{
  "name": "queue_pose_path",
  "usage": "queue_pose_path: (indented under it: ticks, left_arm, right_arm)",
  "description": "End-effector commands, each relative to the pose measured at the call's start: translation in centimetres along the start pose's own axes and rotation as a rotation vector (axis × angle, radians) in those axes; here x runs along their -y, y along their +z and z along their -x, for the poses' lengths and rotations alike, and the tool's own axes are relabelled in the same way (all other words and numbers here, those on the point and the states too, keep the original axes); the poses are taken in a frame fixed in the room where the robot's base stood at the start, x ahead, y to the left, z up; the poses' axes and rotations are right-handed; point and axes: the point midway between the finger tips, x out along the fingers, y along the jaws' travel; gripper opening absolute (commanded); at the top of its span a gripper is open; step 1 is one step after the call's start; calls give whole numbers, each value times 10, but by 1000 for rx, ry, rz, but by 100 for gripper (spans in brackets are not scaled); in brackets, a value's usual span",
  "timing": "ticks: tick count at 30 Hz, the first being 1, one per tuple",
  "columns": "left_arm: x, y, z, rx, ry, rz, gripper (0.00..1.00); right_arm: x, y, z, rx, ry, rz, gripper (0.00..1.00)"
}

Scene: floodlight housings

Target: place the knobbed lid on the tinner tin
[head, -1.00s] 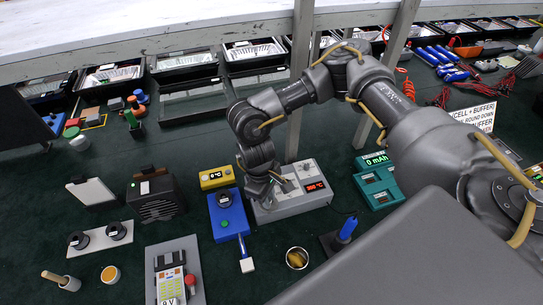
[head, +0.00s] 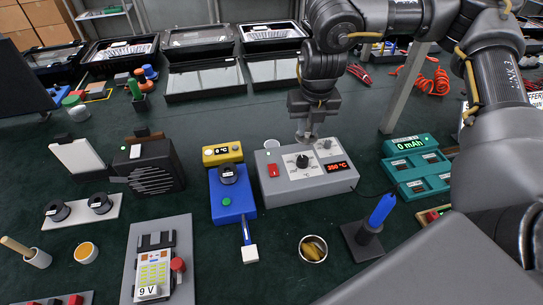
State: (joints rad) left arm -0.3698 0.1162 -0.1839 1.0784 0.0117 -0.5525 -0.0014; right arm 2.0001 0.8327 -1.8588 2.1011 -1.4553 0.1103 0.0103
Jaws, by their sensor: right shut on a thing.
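My right gripper (head: 306,127) points down over the back edge of the grey soldering station. It is shut on a small pale grey piece, which looks like the knobbed lid (head: 305,138); the fingers hide its knob. Whether the lid touches the station behind or hangs clear of it, I cannot tell. The tinner tin (head: 86,253), a small round pale tin with orange filling, stands open at the lower left, well away from the gripper. My left gripper is not in view.
The grey station (head: 300,185) with a red display lies under the gripper. A brush pot (head: 38,260) stands beside the tin.

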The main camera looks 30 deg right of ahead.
Motion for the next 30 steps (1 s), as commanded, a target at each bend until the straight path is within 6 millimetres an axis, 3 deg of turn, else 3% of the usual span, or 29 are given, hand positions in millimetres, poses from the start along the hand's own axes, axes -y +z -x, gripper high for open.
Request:
queue_pose_path:
  ticks: [1, 7, 17, 22, 30]
  left_arm:
    - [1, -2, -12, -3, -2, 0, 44]
    - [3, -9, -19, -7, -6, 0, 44]
    - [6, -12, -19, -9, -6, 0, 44]
    - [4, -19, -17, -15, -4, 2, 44]
    - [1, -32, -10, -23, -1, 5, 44]
  right_arm:
    - [4, 1, -5, 5, 17, 84, 0]
    - [13, 4, 2, 1, 56, 360, 0]
    - [15, 5, 5, -2, 72, 475, 0]
    - [-1, 21, -10, -6, 71, 473, 0]
    - [-45, 70, -50, -6, 71, 470, 0]
